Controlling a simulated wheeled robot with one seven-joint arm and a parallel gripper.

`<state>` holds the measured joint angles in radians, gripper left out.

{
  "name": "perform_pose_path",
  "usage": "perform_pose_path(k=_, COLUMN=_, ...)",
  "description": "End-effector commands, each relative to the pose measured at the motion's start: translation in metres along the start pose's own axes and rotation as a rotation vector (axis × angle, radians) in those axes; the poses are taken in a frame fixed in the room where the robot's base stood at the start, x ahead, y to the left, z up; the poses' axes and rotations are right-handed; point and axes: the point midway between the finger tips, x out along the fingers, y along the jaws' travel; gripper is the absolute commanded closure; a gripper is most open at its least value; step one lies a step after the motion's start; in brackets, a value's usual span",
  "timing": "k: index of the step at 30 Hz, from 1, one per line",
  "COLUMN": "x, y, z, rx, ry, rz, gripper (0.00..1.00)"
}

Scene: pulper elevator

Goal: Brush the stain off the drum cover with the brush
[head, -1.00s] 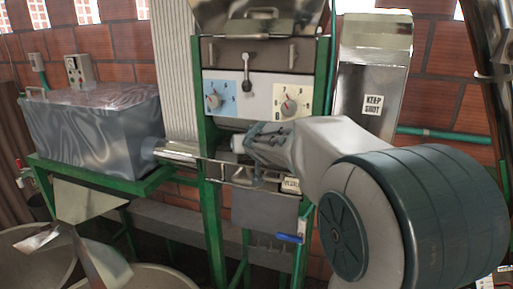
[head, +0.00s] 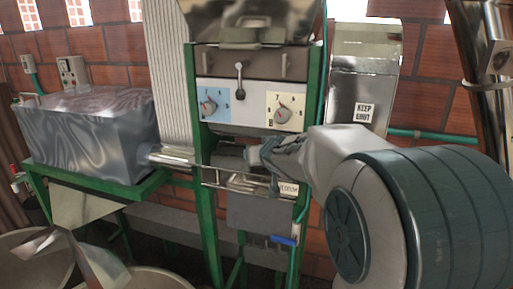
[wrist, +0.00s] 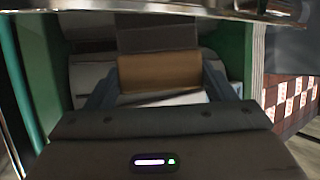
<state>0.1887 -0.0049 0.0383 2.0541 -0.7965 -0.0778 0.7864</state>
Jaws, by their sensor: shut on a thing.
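My gripper (head: 258,155) is in front of the machine's middle opening, below the control panel. In the wrist view, its two dark fingers (wrist: 160,88) are shut on a tan-brown block, which I take to be the brush (wrist: 160,72). A dark grey surface, probably the drum cover (wrist: 158,38), lies just beyond the brush; I cannot tell whether they touch. In the head view, a dark rounded part, probably the same cover (head: 229,156), shows left of my gripper. I cannot make out the stain.
The green machine frame (head: 207,222) flanks the opening. A metal rail (head: 232,187) and a label plate (head: 288,188) sit below my gripper. The knob panel (head: 245,103) is above. A grey tank (head: 90,135) stands left, a "KEEP SHUT" chute (head: 362,80) right.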

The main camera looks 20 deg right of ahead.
Motion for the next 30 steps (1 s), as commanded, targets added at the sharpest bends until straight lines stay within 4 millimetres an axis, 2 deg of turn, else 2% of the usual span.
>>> perform_pose_path(k=30, x=-0.025, y=0.05, z=0.01, rx=-0.002, ry=-0.001, rz=0.002, gripper=0.41)
